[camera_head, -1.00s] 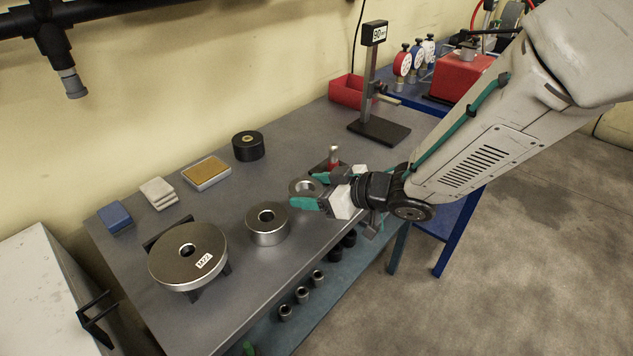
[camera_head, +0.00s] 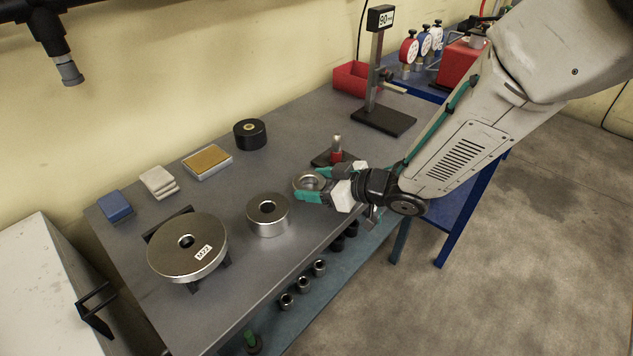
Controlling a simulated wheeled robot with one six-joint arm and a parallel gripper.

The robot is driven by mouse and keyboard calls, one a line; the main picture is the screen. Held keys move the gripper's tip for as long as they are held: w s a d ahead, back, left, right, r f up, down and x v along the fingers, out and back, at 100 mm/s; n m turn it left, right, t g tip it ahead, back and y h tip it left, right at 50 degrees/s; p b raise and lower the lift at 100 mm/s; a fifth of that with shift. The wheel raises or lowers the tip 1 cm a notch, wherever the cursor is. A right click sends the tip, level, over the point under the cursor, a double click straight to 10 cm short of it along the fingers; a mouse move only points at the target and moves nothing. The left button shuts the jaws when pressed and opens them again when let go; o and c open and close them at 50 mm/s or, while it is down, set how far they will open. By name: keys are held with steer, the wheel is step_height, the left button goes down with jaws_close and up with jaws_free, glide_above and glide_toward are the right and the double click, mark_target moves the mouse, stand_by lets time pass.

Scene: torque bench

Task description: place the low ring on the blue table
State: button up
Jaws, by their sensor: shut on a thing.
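The low ring (camera_head: 297,184) is a flat metal ring with a wide hole. It is between the teal fingers of my gripper (camera_head: 313,184), which is shut on it over the front part of the grey bench (camera_head: 225,195). The fingers hide part of its right side. I cannot tell how far it is above the bench. The blue table (camera_head: 411,95) stands beyond the right end of the grey bench, partly hidden behind my arm.
A taller metal ring (camera_head: 268,222) and a large M22 disc (camera_head: 187,258) stand to the left.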

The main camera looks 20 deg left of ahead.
steer(key=o, duration=1.4)
